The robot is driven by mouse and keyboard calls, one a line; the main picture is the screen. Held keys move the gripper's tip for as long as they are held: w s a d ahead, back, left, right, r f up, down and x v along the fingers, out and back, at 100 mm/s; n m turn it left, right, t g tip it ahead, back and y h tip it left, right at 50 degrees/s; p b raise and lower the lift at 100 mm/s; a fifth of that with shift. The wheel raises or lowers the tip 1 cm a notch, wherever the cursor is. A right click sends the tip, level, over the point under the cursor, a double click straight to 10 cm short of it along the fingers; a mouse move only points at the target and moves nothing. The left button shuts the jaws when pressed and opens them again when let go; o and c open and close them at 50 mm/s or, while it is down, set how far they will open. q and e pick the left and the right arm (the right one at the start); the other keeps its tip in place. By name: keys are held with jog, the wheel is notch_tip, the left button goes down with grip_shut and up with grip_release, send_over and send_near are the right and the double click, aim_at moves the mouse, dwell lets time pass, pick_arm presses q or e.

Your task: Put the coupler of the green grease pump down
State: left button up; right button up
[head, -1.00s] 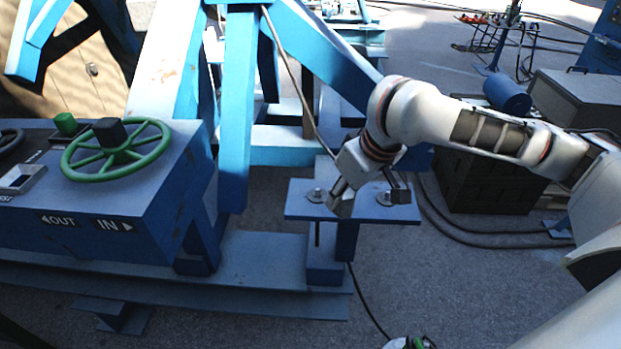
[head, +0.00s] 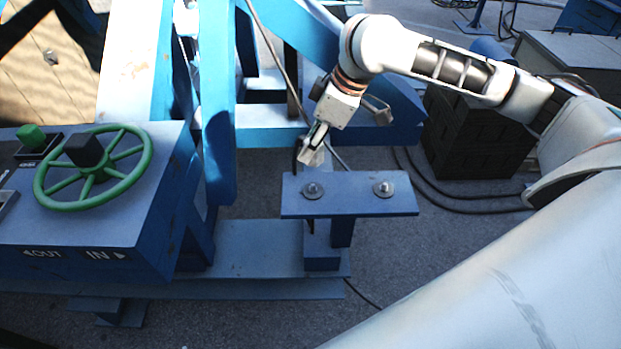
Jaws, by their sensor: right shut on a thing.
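My right gripper (head: 313,152) comes in from the right and is shut, with its fingers pointing down and to the left. It is just above and behind the blue bracket plate (head: 349,207) in the head view, apart from it as far as I can tell. What it grips is mostly hidden by the fingers; I take it to be the coupler. A dark line curves beside the fingertips on their left. The green grease pump itself is not seen. My left gripper is not in view.
Two round bolted fittings, a left one (head: 313,189) and a right one (head: 384,189), sit on the plate. A blue control box with a green handwheel (head: 146,161) stands at left. Blue frame legs (head: 219,110) rise behind. Dark crates (head: 470,140) and cables lie at right.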

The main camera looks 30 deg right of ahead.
aim_at(311, 163)
notch_tip(311, 163, down, 6)
jog(key=shift+r+b, duration=0.25)
jog(key=shift+b, duration=0.2)
jog(key=shift+f, duration=0.45)
notch_tip(311, 163, down, 4)
jog(key=shift+f+b, duration=0.15)
jog(key=shift+b, duration=0.35)
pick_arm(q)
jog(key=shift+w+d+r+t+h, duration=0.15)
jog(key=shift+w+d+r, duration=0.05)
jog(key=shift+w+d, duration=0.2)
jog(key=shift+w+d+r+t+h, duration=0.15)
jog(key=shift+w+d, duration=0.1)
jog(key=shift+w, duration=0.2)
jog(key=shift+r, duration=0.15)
pick_arm(e)
jog(key=o, duration=1.2)
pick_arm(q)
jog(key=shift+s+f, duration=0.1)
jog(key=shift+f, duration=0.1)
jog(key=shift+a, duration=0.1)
